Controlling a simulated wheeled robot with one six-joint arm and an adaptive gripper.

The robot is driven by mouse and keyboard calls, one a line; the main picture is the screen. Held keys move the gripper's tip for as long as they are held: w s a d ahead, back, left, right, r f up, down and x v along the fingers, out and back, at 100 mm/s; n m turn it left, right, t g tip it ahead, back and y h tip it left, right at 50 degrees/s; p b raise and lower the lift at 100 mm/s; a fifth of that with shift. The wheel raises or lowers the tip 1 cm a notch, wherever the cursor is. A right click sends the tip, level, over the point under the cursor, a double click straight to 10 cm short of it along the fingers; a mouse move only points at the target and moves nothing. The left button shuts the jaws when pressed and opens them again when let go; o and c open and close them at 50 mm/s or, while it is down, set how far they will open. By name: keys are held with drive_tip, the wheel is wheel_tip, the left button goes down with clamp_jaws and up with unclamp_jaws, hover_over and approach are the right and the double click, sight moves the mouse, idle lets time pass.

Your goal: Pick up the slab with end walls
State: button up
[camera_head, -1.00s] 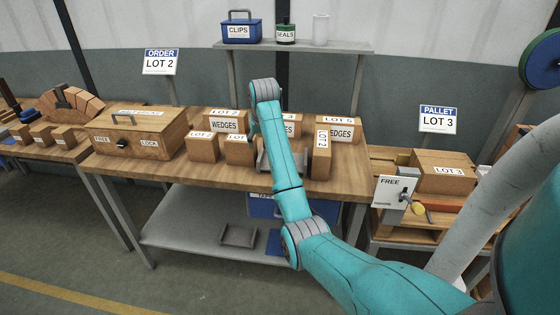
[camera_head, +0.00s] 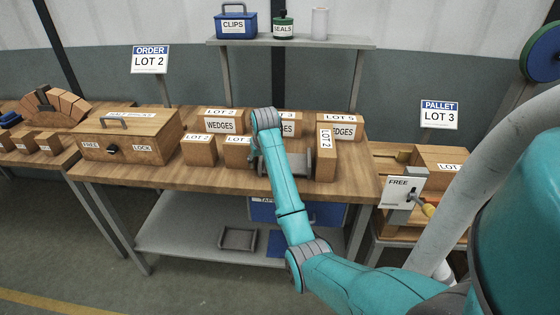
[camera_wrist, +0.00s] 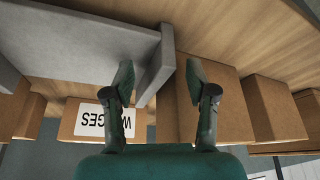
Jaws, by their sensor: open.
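The grey slab with end walls (camera_head: 307,161) lies on the wooden bench among the brown boxes, partly hidden by my arm in the head view. In the wrist view, its flat grey part (camera_wrist: 85,45) fills the upper left, and one upright end wall (camera_wrist: 158,65) stands at its right edge. My gripper (camera_wrist: 160,77) is open, with that end wall between its two fingers in the picture. The left finger overlaps the slab's inner side and the right finger overlaps a brown box. I cannot tell whether either finger touches.
A tall LOT 2 box (camera_head: 326,155) stands close right of the slab. WEDGES boxes (camera_head: 222,122) stand behind, and small LOT 2 boxes (camera_head: 198,151) stand to the left. A FREE/LOCK chest (camera_head: 130,135) is farther left. The bench front edge is clear.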

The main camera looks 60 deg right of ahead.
clamp_jaws()
idle(0.6)
